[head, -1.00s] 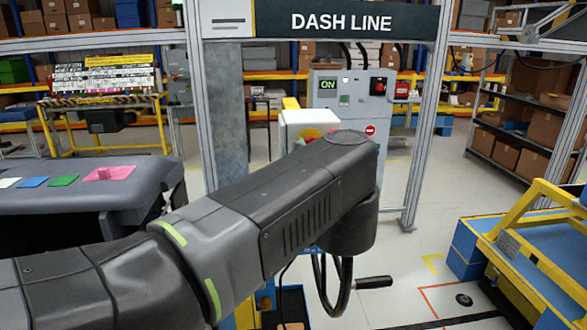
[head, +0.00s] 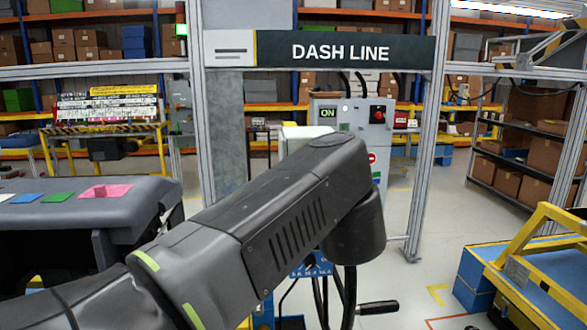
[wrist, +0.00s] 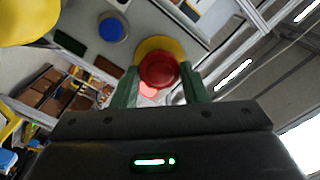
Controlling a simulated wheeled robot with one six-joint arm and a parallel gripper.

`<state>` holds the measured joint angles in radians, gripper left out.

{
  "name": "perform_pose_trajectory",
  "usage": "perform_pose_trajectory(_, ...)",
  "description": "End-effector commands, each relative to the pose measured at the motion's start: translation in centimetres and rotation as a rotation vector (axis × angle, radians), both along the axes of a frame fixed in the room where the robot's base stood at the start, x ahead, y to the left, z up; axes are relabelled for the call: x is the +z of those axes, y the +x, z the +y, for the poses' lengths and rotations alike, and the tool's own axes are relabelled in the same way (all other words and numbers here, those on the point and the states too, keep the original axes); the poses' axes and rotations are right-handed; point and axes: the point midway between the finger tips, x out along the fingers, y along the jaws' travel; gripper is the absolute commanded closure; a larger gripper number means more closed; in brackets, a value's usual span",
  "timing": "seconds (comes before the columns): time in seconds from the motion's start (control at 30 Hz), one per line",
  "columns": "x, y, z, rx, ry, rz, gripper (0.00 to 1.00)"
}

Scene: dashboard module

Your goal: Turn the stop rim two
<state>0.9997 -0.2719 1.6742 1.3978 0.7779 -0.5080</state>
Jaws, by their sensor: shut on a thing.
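The red stop button (wrist: 158,70) with its yellow surround (wrist: 158,46) shows in the middle of the wrist view, on a pale panel. My gripper (wrist: 161,75) has its two green fingers on either side of the red button and is shut on its rim. In the head view, my arm hides the stop button and my gripper. Only the upper part of the white box (head: 305,132) shows above my arm there.
In the wrist view, a blue round button (wrist: 112,26) is to the left on the panel, with a yellow rounded shape (wrist: 25,20) farther left. In the head view, a grey cabinet (head: 352,112) stands behind, and a blue-and-yellow cart (head: 520,260) is at the right.

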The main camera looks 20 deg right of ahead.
Motion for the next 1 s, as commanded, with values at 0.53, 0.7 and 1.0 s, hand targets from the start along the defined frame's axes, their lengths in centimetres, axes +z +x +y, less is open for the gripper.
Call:
perform_pose_trajectory(0.53,0.1,0.0,0.0,0.0,0.002,-0.002,0.38)
perform_pose_trajectory(0.7,0.0,0.0,0.0,0.001,0.002,-0.001,0.38)
perform_pose_trajectory(1.0,-0.1,-1.5,0.2,-0.004,0.001,-0.002,0.38)
